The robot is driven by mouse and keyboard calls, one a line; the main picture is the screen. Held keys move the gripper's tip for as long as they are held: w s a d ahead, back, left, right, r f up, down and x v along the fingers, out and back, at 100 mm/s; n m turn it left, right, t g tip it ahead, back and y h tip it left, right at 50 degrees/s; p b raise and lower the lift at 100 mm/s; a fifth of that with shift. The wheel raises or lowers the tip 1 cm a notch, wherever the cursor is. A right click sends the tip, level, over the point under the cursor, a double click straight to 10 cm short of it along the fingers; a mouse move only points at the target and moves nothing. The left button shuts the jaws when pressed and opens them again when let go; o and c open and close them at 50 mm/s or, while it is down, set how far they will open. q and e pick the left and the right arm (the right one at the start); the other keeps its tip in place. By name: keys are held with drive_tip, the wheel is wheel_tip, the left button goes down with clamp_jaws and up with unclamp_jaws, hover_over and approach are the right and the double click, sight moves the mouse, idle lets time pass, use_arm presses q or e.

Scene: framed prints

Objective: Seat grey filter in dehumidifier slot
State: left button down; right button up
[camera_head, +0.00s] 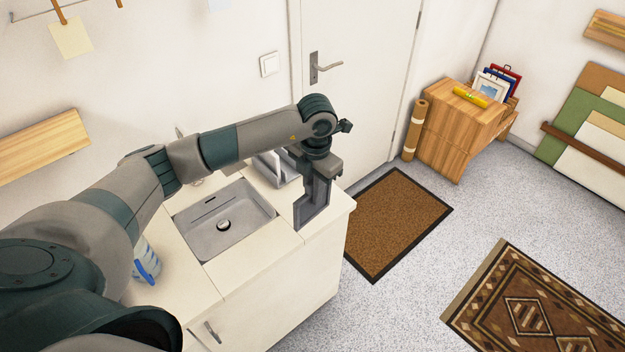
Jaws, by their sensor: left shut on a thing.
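My left arm reaches over the counter from the left, and my left gripper (319,172) points down near the counter's right end. It is shut on the grey filter (312,207), a thin dark grey upright piece close to the counter top. I cannot tell whether its lower edge touches the counter. A pale grey-white object (277,169) stands behind my forearm, left of the gripper and partly hidden. It may be the dehumidifier; its slot cannot be made out. My right gripper is not in view.
The cream counter (250,262) holds a steel sink (232,242) left of the filter and a blue-and-white item (147,262) near my arm. A brown doormat (398,222) lies beyond the counter. A wooden cabinet (452,135) with framed prints stands farther right.

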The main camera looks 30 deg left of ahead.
use_arm(q)
drive_tip(key=s+d+f+m+b, duration=0.1)
drive_tip(key=s+d+f+m, duration=0.15)
drive_tip(key=s+m, duration=0.65)
drive_tip(key=s+d+f+m+b, duration=0.1)
drive_tip(key=s+d+f+m, duration=0.15)
drive_tip(key=m, duration=1.35)
drive_tip(key=s+d+f+m+b, duration=0.1)
drive_tip(key=s+f+m+b, duration=0.1)
drive_tip(key=f+b, duration=0.4)
drive_tip(key=s+f+m+b, duration=0.2)
drive_tip(key=f+m+b, duration=0.3)
drive_tip(key=f+b, duration=0.2)
drive_tip(key=shift+s+d+f+m+b, duration=0.2)
drive_tip(key=shift+s+d+m+b, duration=0.1)
drive_tip(key=shift+d, duration=0.1)
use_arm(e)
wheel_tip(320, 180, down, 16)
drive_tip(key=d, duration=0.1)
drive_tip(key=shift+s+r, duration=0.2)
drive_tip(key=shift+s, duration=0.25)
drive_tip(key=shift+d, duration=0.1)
